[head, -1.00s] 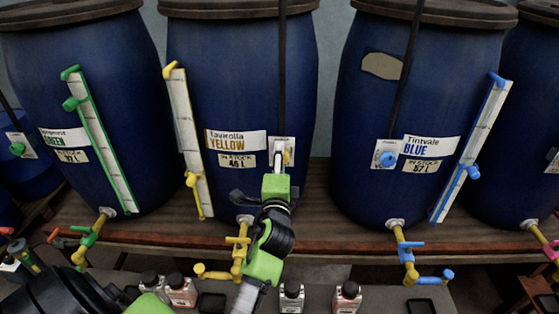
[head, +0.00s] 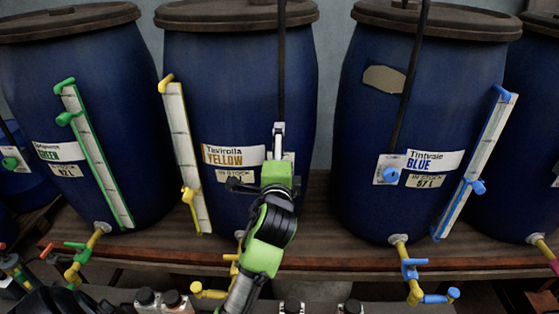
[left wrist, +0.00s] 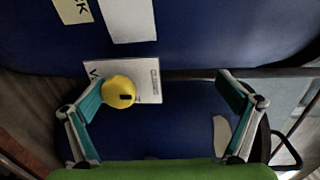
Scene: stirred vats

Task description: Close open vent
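The yellow vent knob (left wrist: 117,92) sits on a white plate (left wrist: 143,80) on the yellow vat (head: 190,80). The knob has a dark mark on its right side, and the plate reads "CLOSED" along its right edge. In the head view, my left gripper hides the knob and most of the plate (head: 288,157). My left gripper (head: 279,130) is in front of the vat; the left wrist view shows it open and empty (left wrist: 160,95). The knob appears between its fingers, close to the left one; contact cannot be told. My right gripper is not in view.
The blue vat (head: 360,130) with its blue knob (head: 390,176) stands to the right, the green vat (head: 110,80) to the left. A yellow gauge strip (head: 190,160) runs left of the label.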

